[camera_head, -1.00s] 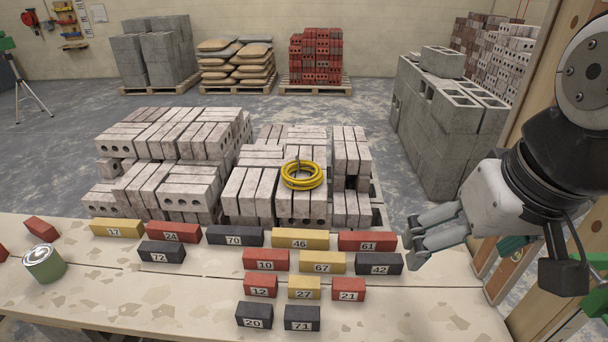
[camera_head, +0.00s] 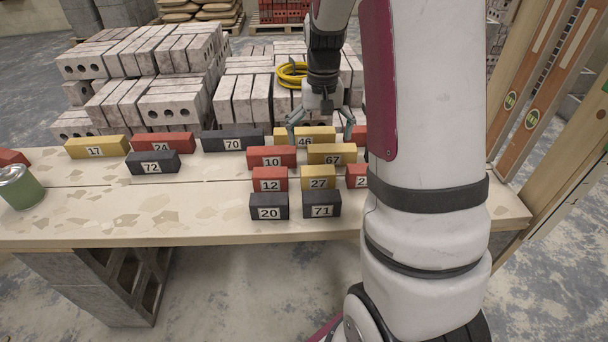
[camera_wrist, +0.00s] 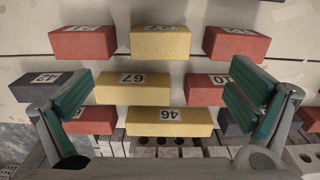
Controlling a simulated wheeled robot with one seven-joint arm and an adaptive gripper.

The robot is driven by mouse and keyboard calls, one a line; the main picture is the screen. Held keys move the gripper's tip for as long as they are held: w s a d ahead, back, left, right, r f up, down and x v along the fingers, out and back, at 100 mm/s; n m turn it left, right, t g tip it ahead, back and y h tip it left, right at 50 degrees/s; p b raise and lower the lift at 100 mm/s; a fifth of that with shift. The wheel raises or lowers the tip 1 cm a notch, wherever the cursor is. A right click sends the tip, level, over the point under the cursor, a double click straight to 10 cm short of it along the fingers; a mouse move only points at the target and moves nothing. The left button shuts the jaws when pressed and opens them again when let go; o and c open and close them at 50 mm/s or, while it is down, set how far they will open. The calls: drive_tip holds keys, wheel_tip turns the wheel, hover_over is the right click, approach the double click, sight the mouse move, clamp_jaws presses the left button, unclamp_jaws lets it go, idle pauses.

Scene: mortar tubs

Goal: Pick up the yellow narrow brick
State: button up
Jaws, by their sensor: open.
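Several yellow bricks lie on the bench. The shortest is number 27 (camera_head: 318,178), which also shows in the wrist view (camera_wrist: 160,42). Longer ones are number 67 (camera_head: 332,153), number 46 (camera_head: 318,133) and number 17 (camera_head: 97,147). In the wrist view, number 67 (camera_wrist: 133,93) and number 46 (camera_wrist: 168,122) lie between the lines of my fingers. My gripper (camera_head: 319,127) is open and empty near number 46, at the back of the bench. In the wrist view my gripper (camera_wrist: 162,82) has its fingers spread wide. Number 27 lies beyond the fingertips.
Red bricks 10 (camera_head: 271,157) and 12 (camera_head: 270,179), and black bricks 20 (camera_head: 268,206) and 71 (camera_head: 321,204), stand close by. My arm hides the bench's right part. The bench's front left is clear.

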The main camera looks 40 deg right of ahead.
sight(318, 170)
wheel_tip(318, 170, down, 8)
drive_tip(key=shift+d+f+b, duration=0.15)
drive_tip(key=shift+f+b, duration=0.05)
drive_tip(key=shift+b, duration=0.85)
drive_tip(key=shift+w+f+b, duration=0.2)
drive_tip(key=shift+f+b, duration=0.9)
drive_tip(key=shift+f, duration=1.5)
drive_tip(key=c, duration=1.6)
drive_tip(key=shift+r, duration=0.1)
